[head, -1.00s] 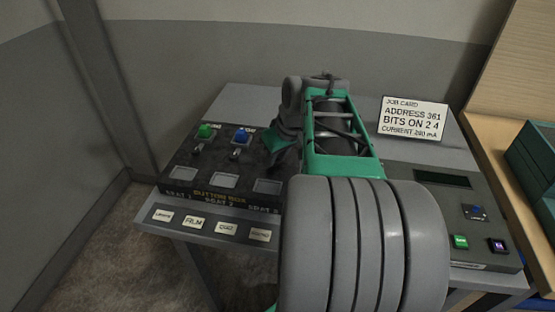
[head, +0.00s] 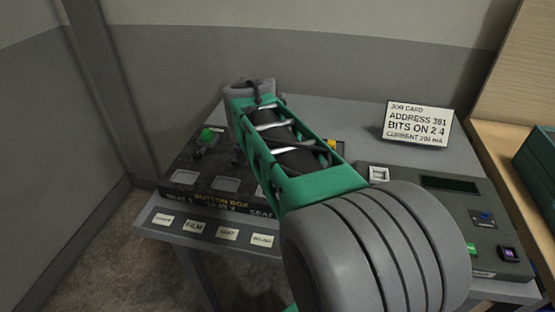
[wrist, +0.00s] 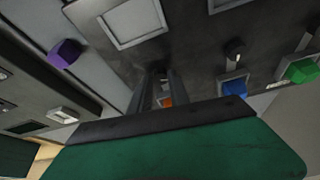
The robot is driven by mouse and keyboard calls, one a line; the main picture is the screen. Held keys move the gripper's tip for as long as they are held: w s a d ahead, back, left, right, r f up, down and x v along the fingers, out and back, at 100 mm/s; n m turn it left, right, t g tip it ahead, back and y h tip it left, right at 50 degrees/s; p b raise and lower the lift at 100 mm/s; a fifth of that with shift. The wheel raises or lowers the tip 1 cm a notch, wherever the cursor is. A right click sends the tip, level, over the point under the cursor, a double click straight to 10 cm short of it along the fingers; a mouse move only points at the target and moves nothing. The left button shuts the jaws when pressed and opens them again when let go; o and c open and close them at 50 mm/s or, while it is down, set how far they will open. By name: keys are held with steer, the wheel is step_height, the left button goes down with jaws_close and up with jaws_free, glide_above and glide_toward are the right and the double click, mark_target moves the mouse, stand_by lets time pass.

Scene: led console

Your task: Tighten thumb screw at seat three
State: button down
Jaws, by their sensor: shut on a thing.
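The dark button box (head: 215,203) stands on the left of the grey table, its right part hidden behind my arm in the head view. In the wrist view my gripper (wrist: 164,82) is shut on the dark thumb screw (wrist: 160,69) at seat three, which is mostly hidden between the fingers. An orange patch (wrist: 167,101) shows between the fingers, in line with the other buttons. The blue button (wrist: 234,87) with its own screw (wrist: 235,50) is to the right, and the green button (wrist: 302,70) is farther right. My gripper is hidden in the head view.
A grey console (head: 455,215) with a dark display stands at the right. A job card (head: 417,124) stands behind it. A purple button (wrist: 65,53) shows left of the box in the wrist view. Labelled tiles (head: 194,226) line the front edge.

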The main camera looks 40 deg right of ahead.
steer(key=m, duration=0.1)
steer(key=m+p, duration=0.1)
steer(key=r+m+g, duration=0.1)
steer(key=shift+w+m+h, duration=0.35)
steer(key=shift+m+h, duration=0.05)
steer(key=m+g+p, duration=0.1)
steer(key=m, duration=0.2)
steer(key=shift+w+m+p, duration=0.15)
steer(key=shift+m+p, duration=0.15)
steer(key=shift+p, duration=0.1)
steer(key=m+g+p, duration=0.1)
steer(key=m, duration=0.2)
steer(key=m+g+p, duration=0.1)
steer(key=m, duration=0.1)
steer(key=shift+w+f+m+g+y, duration=0.1)
steer(key=shift+w+m+g+y, duration=0.1)
steer(key=shift+m+g+y, duration=0.15)
steer(key=shift+m, duration=0.25)
steer(key=c, duration=1.5)
jaws_free()
steer(key=shift+c, duration=0.2)
steer(key=o, duration=0.3)
steer(key=shift+s+f, duration=0.1)
steer(key=shift+f, duration=0.15)
steer(key=shift+o, duration=0.2)
